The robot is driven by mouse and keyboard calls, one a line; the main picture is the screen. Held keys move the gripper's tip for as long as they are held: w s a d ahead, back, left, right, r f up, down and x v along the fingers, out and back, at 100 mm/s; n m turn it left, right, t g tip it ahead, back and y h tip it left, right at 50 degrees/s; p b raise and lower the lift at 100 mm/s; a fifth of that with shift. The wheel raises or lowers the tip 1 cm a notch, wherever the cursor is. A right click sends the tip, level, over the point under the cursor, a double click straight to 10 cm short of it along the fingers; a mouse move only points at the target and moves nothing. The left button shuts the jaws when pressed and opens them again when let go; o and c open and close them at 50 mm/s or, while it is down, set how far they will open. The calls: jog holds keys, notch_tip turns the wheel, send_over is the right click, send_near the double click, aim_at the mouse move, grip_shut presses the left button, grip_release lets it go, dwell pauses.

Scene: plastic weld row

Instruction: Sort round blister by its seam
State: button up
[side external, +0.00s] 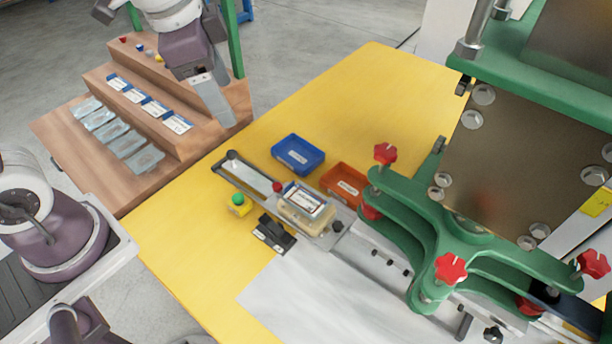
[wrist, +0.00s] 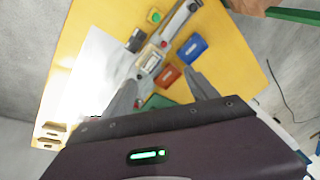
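A clear blister with a printed card (side external: 308,199) sits on a beige block on the metal slide rail (side external: 250,178); its seam is too small to judge. It also shows small in the wrist view (wrist: 150,61). A blue bin (side external: 298,154) and an orange-red bin (side external: 344,184) stand behind the rail, and both look empty apart from a label. They also show in the wrist view, blue (wrist: 192,47) and red (wrist: 168,76). My gripper (side external: 226,118) hangs above the wooden stand, far left of the blister. In the wrist view its fingers (wrist: 162,90) are apart and empty.
The stepped wooden stand (side external: 160,130) holds several cards (side external: 149,106) and several clear blisters (side external: 118,135). A green press with red knobs (side external: 450,268) stands at right. A green button on a yellow box (side external: 239,203) and a black switch (side external: 273,233) sit before the rail. The left yellow tabletop is clear.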

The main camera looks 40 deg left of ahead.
jog(key=w+d+f+m+g, duration=0.1)
jog(key=w+d+f+m, duration=0.15)
jog(key=w+f, duration=0.25)
jog(key=m+g, duration=0.2)
jog(key=m, duration=0.6)
send_over(306, 200)
notch_tip(306, 200, down, 18)
jog(key=shift+r, duration=0.25)
notch_tip(306, 200, down, 7)
jog(key=shift+r, duration=0.2)
jog(key=c, duration=0.8)
jog(key=shift+r, duration=0.1)
jog(key=shift+r, duration=2.2)
